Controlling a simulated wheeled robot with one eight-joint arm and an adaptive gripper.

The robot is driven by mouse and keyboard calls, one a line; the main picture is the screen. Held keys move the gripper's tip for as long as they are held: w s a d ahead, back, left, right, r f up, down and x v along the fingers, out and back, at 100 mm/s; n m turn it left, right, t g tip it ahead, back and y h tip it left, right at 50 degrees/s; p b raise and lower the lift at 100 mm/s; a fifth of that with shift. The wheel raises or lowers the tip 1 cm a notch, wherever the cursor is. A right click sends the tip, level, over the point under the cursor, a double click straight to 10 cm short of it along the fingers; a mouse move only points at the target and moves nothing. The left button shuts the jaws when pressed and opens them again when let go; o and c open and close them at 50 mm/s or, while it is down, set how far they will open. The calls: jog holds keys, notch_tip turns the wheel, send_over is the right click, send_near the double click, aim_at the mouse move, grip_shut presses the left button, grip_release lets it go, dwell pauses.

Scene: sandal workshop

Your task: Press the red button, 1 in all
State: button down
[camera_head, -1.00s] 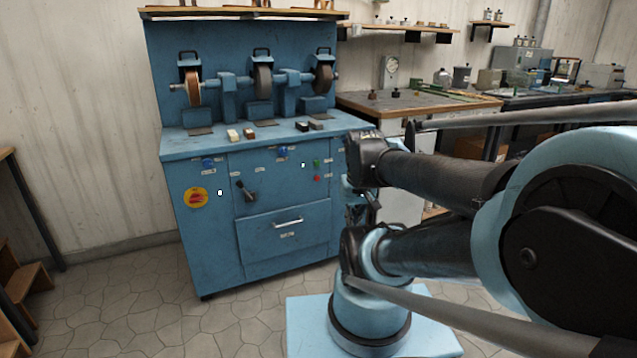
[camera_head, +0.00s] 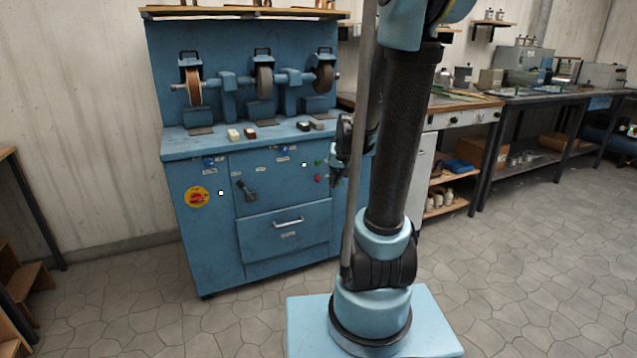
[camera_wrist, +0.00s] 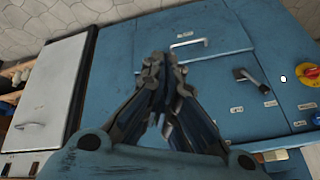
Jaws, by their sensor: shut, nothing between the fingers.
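The small red button (camera_head: 318,178) sits on the front of the blue grinding cabinet (camera_head: 215,240), just below a small green button (camera_head: 318,162). My gripper (camera_head: 334,180) is shut and empty, pointing down just right of the red button in the head view. I cannot tell how much gap lies between them. In the wrist view my gripper (camera_wrist: 162,64) shows its fingers together over the cabinet front. The red button does not show there and may be hidden behind the fingers.
A red rotary switch on a yellow disc (camera_head: 197,197), a black lever (camera_head: 246,190) and a drawer handle (camera_head: 288,222) are also on the front. Grinding wheels (camera_head: 264,82) stand above. A white cabinet (camera_wrist: 48,92) stands alongside. The floor at right is clear.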

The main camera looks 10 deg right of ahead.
aim_at(318, 178)
jog(key=w+d+f+m+t, duration=0.1)
jog(key=w+f, duration=0.7)
jog(key=w, duration=0.3)
jog(key=w+d+f+m+t, duration=0.1)
jog(key=w+f+m+t, duration=0.1)
jog(key=w+f, duration=0.7)
jog(key=w, duration=0.3)
jog(key=shift+w+f+y, duration=0.15)
jog(key=shift+w+y, duration=0.05)
jog(key=shift+y, duration=0.1)
jog(key=shift+w, duration=0.1)
jog(key=shift+w+a, duration=0.45)
jog(key=shift+w, duration=0.9)
jog(key=shift+w+a, duration=0.45)
jog(key=shift+w, duration=0.95)
jog(key=shift+w+a, duration=0.45)
jog(key=shift+w, duration=0.9)
jog(key=shift+w+a, duration=0.3)
jog(key=shift+w, duration=0.5)
jog(key=shift+s, duration=0.1)
jog(key=shift+s+d, duration=0.3)
jog(key=shift+s, duration=0.45)
